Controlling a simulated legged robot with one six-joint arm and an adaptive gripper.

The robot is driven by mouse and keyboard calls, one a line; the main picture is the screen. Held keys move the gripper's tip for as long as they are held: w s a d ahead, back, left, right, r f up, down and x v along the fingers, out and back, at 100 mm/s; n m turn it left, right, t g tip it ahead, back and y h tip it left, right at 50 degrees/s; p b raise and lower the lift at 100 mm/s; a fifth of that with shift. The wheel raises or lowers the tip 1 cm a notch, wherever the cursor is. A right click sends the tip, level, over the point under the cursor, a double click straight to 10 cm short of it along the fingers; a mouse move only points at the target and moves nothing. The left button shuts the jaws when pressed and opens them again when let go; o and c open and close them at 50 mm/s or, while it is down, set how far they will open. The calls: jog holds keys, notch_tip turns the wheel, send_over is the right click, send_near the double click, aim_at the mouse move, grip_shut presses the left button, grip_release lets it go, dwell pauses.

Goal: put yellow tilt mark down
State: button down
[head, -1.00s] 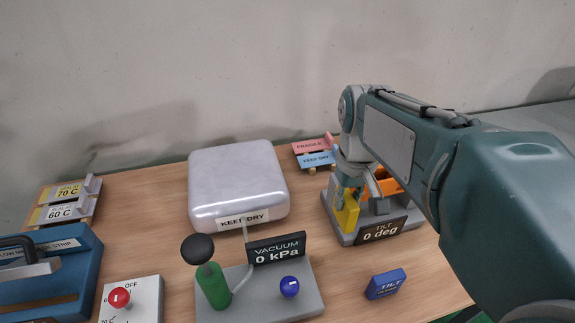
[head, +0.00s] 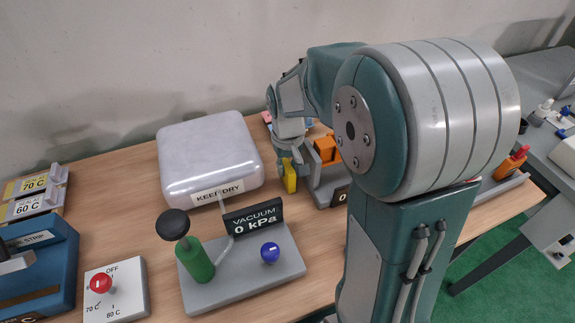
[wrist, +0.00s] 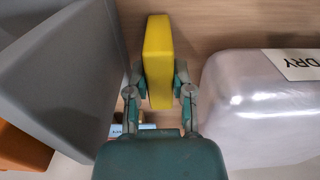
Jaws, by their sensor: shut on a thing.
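The yellow tilt mark (wrist: 158,55) is a yellow block held between the two fingers of my gripper (wrist: 160,85), seen in the wrist view. In the head view the yellow tilt mark (head: 289,176) shows below my gripper (head: 286,160), between the white KEEP DRY box (head: 208,160) and the grey tilt stand (head: 330,187). My gripper is shut on the mark. I cannot tell whether the mark touches the table. The stand carries an orange part (head: 326,148), and my arm hides much of its right side and sign.
A vacuum station (head: 245,275) with a green hand pump and blue knob stands in front. A heater switch panel (head: 116,290) and blue case (head: 40,265) are at the left. A side bench (head: 545,150) is at the right. Bare wood shows between box and stand.

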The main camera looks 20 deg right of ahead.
jog(key=c, duration=0.5)
grip_release()
jog(key=shift+f, duration=0.1)
